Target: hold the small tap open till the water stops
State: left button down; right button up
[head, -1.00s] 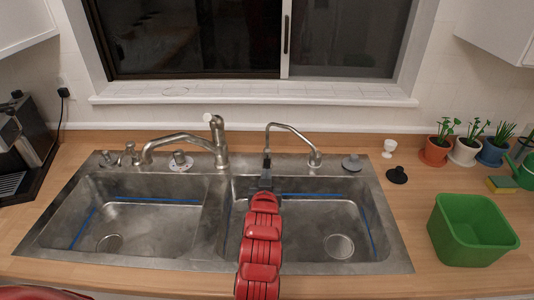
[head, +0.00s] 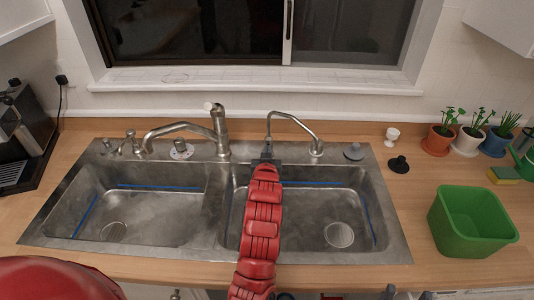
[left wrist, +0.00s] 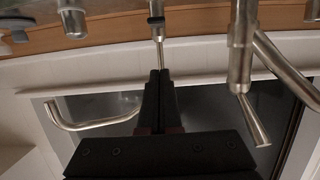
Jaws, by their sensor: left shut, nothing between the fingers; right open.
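The small tap (head: 292,121) is a thin chrome pipe that arches left over the right sink basin (head: 340,205). My left gripper (head: 265,159), on the red arm, is at the lower end of its spout. In the left wrist view the left gripper's dark fingers (left wrist: 160,100) are together with nothing between them. The small tap's curved pipe (left wrist: 90,124) shows left of them, and a thin chrome rod with a black collar (left wrist: 156,20) lies beyond the tips. I cannot tell whether they touch. No water stream is visible. My right gripper (head: 408,294) shows only as dark tips at the bottom edge, apart.
A large faucet (head: 221,135) stands left of the small tap, its spout over the left basin. A green tub (head: 450,240), black stopper (head: 398,165), white cup (head: 392,136) and potted plants (head: 438,140) are on the right counter. A coffee machine (head: 22,130) is at left.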

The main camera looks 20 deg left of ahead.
pick_arm(q)
jog(key=w+a+f+p, duration=0.1)
jog(key=w+f+p, duration=0.2)
jog(key=w+f, duration=0.1)
jog(key=shift+w+a+f, duration=0.15)
jog(key=shift+w+f, duration=0.2)
jog(key=shift+f, duration=0.25)
